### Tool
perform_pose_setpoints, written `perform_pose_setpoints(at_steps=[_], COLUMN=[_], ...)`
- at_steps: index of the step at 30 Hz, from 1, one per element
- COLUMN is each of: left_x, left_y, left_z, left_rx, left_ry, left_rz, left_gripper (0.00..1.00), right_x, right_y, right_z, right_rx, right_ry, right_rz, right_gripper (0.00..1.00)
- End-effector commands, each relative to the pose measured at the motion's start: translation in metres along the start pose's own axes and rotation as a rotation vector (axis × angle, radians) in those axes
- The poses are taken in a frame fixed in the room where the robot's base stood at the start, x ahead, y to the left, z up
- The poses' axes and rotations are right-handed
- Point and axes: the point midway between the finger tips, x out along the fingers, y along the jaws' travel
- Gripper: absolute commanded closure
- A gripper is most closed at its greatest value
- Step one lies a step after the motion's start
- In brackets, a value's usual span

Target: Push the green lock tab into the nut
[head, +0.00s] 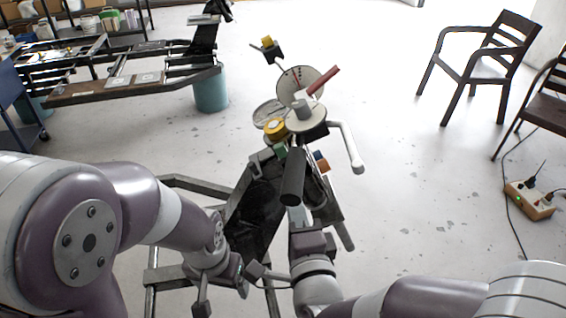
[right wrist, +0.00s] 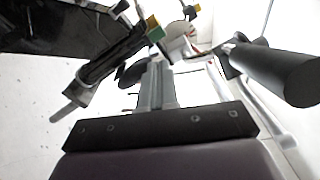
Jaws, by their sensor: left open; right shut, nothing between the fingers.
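A small green block (head: 280,150), which looks like the lock tab, sits on the suspension assembly (head: 262,195) below a yellow round part (head: 275,127). In the right wrist view a green block (right wrist: 156,35) shows at upper middle, beside a yellow piece. I cannot tell which part is the nut, or how deep the tab sits. My right gripper (head: 299,212) is shut and empty, below the assembly's head and partly behind the black handle (head: 292,178). Its closed fingers (right wrist: 155,75) point up toward the parts. My left gripper (head: 235,290) is open and empty at lower left, away from the tab.
A metal frame (head: 180,180) stands below. Chairs (head: 488,60) stand at right, a power strip (head: 530,200) lies on the floor. Floor between is clear.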

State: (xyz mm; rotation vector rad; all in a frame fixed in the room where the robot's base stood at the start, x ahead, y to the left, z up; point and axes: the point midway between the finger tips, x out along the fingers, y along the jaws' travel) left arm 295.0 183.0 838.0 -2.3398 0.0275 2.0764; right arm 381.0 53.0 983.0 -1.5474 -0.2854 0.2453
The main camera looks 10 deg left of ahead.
Motion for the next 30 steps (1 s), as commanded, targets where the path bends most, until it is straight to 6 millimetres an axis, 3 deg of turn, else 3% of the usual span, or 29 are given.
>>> perform_pose_setpoints(at_steps=[18, 24, 30], left_x=[-0.006, -0.008, -0.007], left_y=[0.000, 0.000, 0.000], left_z=[-0.001, -0.001, -0.001], left_rx=[0.000, 0.000, 0.000], left_ry=[-0.001, -0.001, -0.001], left_rz=[0.000, 0.000, 0.000], left_gripper=[0.16, 0.16, 0.16], right_x=[0.117, 0.134, 0.136], right_y=[0.000, 0.000, 0.001], right_z=[-0.001, 0.000, 0.000], right_rx=[-0.002, -0.002, -0.002], right_ry=[0.001, -0.001, -0.001], right_rz=[0.001, 0.001, 0.001], right_gripper=[1.00, 1.00, 1.00])
